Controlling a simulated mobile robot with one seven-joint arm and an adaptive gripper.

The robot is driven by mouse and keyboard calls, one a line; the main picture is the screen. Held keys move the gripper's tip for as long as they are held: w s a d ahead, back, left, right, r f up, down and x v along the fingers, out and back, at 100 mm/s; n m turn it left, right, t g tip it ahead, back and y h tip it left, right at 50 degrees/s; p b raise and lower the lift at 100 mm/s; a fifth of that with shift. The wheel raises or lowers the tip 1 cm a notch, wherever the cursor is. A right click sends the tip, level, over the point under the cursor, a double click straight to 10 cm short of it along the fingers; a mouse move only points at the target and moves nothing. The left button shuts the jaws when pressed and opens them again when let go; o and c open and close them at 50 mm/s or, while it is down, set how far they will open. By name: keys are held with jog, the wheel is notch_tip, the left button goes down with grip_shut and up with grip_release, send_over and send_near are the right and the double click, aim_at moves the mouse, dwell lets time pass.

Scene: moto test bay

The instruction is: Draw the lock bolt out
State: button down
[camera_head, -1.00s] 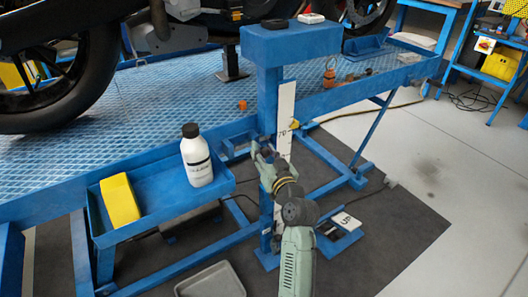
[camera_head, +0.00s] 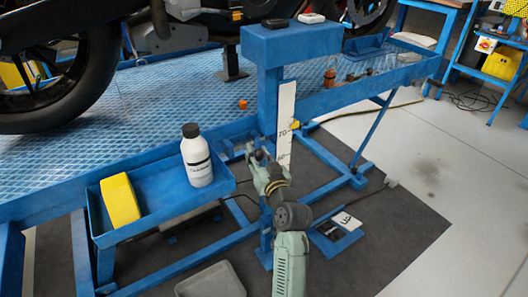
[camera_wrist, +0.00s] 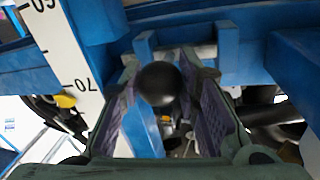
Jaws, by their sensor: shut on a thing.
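The lock bolt shows in the wrist view as a round black knob (camera_wrist: 159,84) in front of a blue bracket (camera_wrist: 145,45) on the lift post. My gripper (camera_wrist: 166,92) has its two purple-lined fingers on either side of the knob and is shut on it. In the head view my gripper (camera_head: 260,163) is beside the blue post, just below the bench level. The fingers and bracket mostly hide the bolt there. The bolt's shaft behind the knob is hard to make out.
A white scale (camera_head: 285,120) runs down the post, with a yellow pointer (camera_head: 295,125). To the left, a blue tray (camera_head: 160,195) holds a white bottle (camera_head: 197,160) and a yellow box (camera_head: 120,200). A foot pedal (camera_head: 340,228) is on the floor at right.

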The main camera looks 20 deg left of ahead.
aim_at(242, 146)
jog(key=shift+s+a+f, duration=0.1)
jog(key=shift+s+a, duration=0.9)
jog(key=shift+s, duration=0.15)
jog(key=c, duration=1.2)
grip_release()
jog(key=shift+s, duration=0.1)
jog(key=shift+d, duration=0.1)
jog(key=v, duration=1.1)
jog(key=shift+s+d, duration=0.25)
jog(key=shift+s, duration=0.1)
